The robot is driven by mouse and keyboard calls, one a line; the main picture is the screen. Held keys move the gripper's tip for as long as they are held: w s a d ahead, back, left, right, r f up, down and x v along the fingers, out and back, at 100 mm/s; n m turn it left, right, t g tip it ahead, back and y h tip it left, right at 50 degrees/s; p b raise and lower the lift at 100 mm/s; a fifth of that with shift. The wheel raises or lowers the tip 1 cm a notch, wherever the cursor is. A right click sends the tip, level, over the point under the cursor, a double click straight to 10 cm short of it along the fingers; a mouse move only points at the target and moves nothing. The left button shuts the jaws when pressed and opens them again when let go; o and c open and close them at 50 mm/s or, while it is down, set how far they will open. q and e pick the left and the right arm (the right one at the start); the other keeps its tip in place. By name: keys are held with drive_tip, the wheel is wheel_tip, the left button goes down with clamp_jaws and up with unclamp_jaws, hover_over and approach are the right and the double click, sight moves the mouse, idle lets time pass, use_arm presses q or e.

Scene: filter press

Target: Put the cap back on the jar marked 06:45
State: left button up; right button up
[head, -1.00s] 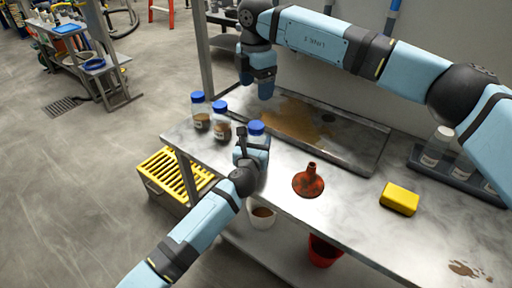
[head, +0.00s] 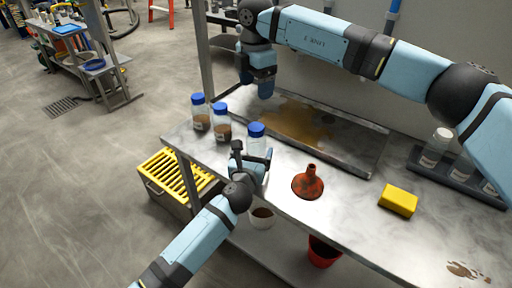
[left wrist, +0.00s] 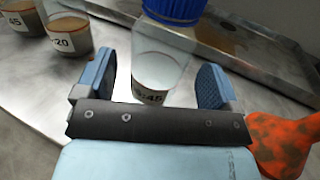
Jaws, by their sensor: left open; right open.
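Three clear jars with blue caps stand on the metal table at its left end. The nearest jar (head: 256,141) has its blue cap (head: 256,129) on top; in the left wrist view its label (left wrist: 150,97) shows "45", the rest unclear. My left gripper (head: 252,157) is open, its fingers either side of this jar in the wrist view and not visibly closed on it. The other two jars (head: 201,120) (head: 222,131) hold brown matter; their labels end in "45" and "20" in the wrist view. My right gripper (head: 262,88) is open and empty above the table's back left.
A stained metal tray (head: 345,160) lies behind the jars. A red-brown funnel (head: 308,184) stands right of my left gripper. A yellow sponge (head: 398,200) and a dark rack (head: 462,178) with white-capped jars are farther right.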

use_arm(q)
drive_tip(key=v, duration=0.9)
drive_tip(key=shift+s+p, duration=0.3)
drive_tip(key=shift+p, duration=0.05)
